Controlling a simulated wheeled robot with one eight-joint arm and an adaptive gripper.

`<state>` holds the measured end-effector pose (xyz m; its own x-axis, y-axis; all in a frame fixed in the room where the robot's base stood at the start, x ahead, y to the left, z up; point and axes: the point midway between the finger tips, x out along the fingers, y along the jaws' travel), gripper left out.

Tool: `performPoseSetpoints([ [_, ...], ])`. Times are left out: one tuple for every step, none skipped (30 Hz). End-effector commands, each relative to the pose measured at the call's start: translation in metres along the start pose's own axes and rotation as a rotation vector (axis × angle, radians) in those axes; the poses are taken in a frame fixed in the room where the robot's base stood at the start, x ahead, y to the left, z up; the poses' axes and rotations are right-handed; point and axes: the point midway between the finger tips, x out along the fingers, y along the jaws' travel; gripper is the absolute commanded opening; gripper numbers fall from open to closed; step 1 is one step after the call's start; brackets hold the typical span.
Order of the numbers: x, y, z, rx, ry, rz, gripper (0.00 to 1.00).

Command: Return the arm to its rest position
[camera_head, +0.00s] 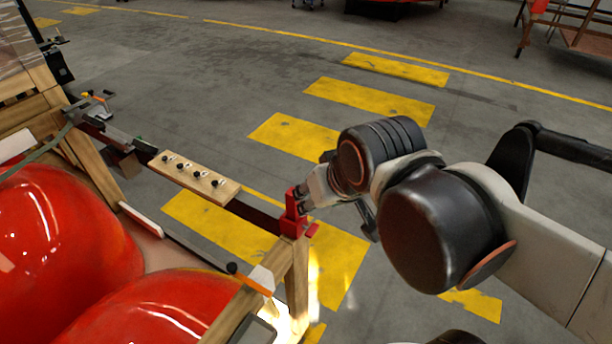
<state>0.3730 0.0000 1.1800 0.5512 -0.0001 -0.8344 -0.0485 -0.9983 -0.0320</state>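My arm reaches in from the right edge of the head view, with its dark round joints in the middle right. My gripper (308,195) is at the arm's far end, close beside a red clamp-like block (294,214) on the corner of a wooden frame. I cannot tell whether it touches or grips that block. The fingers are small and partly hidden by the wrist, so their opening is unclear.
A wooden frame (296,280) holds glossy red nosecones (60,230) at the lower left. A board with black knobs (195,175) lies along a dark rail. Grey floor with yellow stripes (370,100) is clear behind. Red-topped structures stand far back.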

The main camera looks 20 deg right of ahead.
Motion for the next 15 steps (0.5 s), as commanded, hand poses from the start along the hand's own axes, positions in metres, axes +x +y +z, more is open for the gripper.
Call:
performPoseSetpoints([
  [-0.0012,0.0002,0.004,-0.021,0.014,-0.001,0.45],
  [-0.0017,0.0003,0.0048,-0.033,0.022,-0.001,0.45],
  [-0.0021,0.0004,0.0062,-0.045,0.03,-0.001,0.45],
  [-0.0023,0.0004,0.0069,-0.051,0.033,-0.001,0.45],
  [-0.0024,0.0004,0.0072,-0.055,0.036,-0.001,0.45],
  [-0.0025,0.0004,0.0072,-0.059,0.039,-0.001,0.45],
  [-0.0026,0.0004,0.0072,-0.061,0.039,-0.001,0.45],
  [-0.0026,0.0004,0.0071,-0.061,0.04,-0.001,0.45],
  [-0.0026,0.0004,0.007,-0.061,0.04,-0.001,0.45],
  [-0.0026,0.0004,0.0069,-0.06,0.039,-0.001,0.45],
  [-0.0026,0.0004,0.0069,-0.06,0.039,-0.001,0.45],
  [-0.0026,0.0004,0.0069,-0.06,0.039,-0.001,0.45],
  [-0.0025,0.0004,0.007,-0.06,0.039,-0.001,0.45],
  [-0.002,0.0004,0.0073,-0.059,0.039,-0.001,0.45],
  [-0.0006,0.0004,0.0082,-0.059,0.038,-0.001,0.45],
])
